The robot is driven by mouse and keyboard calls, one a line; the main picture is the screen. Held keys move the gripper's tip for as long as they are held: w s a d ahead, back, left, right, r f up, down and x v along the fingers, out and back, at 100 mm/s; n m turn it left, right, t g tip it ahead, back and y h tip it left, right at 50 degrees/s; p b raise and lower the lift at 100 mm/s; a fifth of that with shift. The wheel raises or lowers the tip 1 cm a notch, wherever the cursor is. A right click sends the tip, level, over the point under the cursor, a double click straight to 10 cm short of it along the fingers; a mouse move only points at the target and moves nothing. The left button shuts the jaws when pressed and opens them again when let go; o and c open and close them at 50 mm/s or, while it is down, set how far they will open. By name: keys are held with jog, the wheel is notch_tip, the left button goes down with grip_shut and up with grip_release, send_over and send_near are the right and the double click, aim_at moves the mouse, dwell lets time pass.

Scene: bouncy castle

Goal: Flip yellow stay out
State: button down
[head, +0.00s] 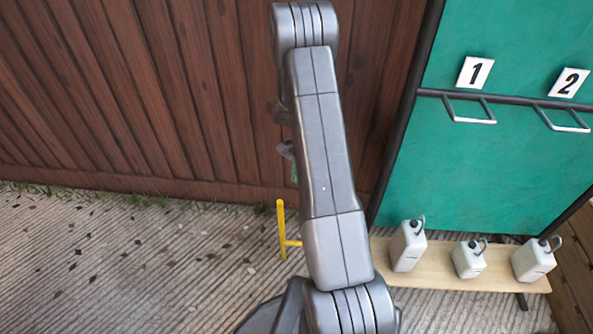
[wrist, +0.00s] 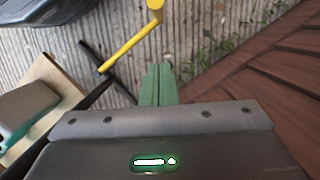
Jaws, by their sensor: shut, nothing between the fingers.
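The yellow stay (head: 281,230) stands low beside my arm in the head view, near the foot of the brown fence. A short yellow piece sticks out to its right and passes behind my arm. In the wrist view the yellow stay (wrist: 131,46) runs diagonally from a rounded end at the top to a dark bar at lower left. My gripper (wrist: 158,70) shows its green fingers together, empty, just below the stay in that picture. I see no clear contact. In the head view my arm hides most of the gripper.
A green panel (head: 480,165) with number plates 1 and 2 and two metal handles stands at right. Below it, a wooden shelf (head: 385,280) holds three white jugs (head: 408,246). The brown fence (head: 150,100) is behind. Paved ground at left is open, with scattered leaves.

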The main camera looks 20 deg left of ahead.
jog(key=s+a+f+b, duration=0.1)
jog(key=s+f+b, duration=0.1)
jog(key=s+f, duration=0.2)
jog(key=shift+s+a+f, duration=0.3)
jog(key=shift+s+a, duration=0.1)
